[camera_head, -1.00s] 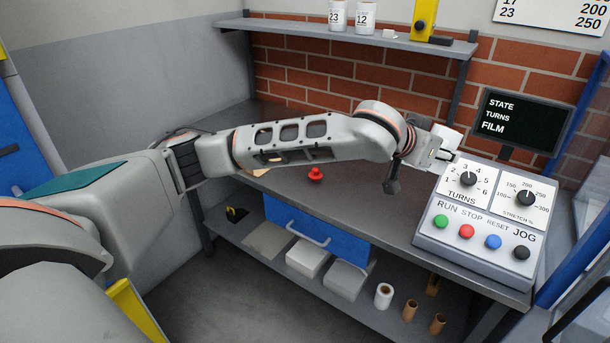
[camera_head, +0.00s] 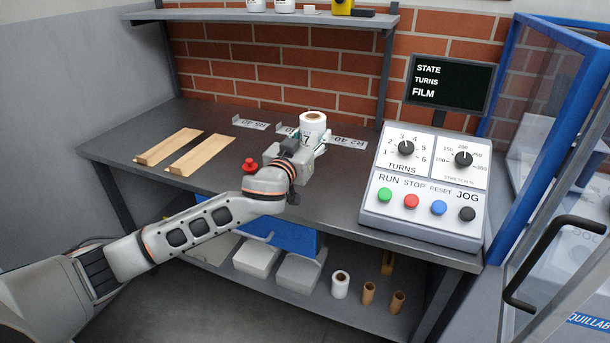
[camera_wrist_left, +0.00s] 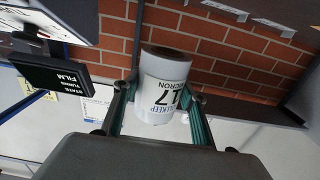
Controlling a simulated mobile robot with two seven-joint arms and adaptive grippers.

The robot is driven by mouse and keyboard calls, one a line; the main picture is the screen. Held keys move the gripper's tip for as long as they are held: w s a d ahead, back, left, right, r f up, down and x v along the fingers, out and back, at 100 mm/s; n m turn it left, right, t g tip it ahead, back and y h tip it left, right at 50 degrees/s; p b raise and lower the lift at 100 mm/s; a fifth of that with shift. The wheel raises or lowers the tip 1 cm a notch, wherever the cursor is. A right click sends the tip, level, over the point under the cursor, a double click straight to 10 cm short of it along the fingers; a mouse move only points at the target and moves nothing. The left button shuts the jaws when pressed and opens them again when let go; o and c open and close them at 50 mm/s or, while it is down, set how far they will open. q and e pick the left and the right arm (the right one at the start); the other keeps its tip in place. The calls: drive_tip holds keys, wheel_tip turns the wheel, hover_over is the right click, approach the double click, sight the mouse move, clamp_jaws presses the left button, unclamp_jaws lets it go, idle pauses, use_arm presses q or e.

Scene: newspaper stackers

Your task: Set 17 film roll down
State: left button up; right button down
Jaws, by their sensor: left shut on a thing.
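The 17 film roll (camera_head: 313,124) is a white roll with a brown core, held by my left gripper (camera_head: 309,143) over the back of the grey bench. In the left wrist view the roll (camera_wrist_left: 165,87) shows its "17 MICRON" label, upside down, between the two green-grey fingers (camera_wrist_left: 160,108). The roll looks upright in the head view. Its lower part is partly hidden by the gripper, and I cannot tell whether it touches the bench. My right gripper is not in view.
Labelled plates (camera_head: 250,124) lie along the bench back, beside and behind the roll. Two wooden strips (camera_head: 203,153) lie at left, and a red button (camera_head: 250,166) stands nearer. The control console (camera_head: 423,187) stands at right. Bare bench (camera_head: 335,190) lies between gripper and console.

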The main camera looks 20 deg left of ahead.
use_arm(q)
wheel_tip(320, 180, down, 7)
drive_tip(key=shift+f+b, duration=0.2)
drive_tip(key=shift+b, duration=0.6)
drive_tip(key=shift+f, duration=0.25)
wheel_tip(320, 180, down, 4)
drive_tip(key=shift+r+b, duration=0.2)
drive_tip(key=shift+b, duration=0.35)
drive_tip(key=shift+f, duration=0.35)
drive_tip(key=o, duration=1.3)
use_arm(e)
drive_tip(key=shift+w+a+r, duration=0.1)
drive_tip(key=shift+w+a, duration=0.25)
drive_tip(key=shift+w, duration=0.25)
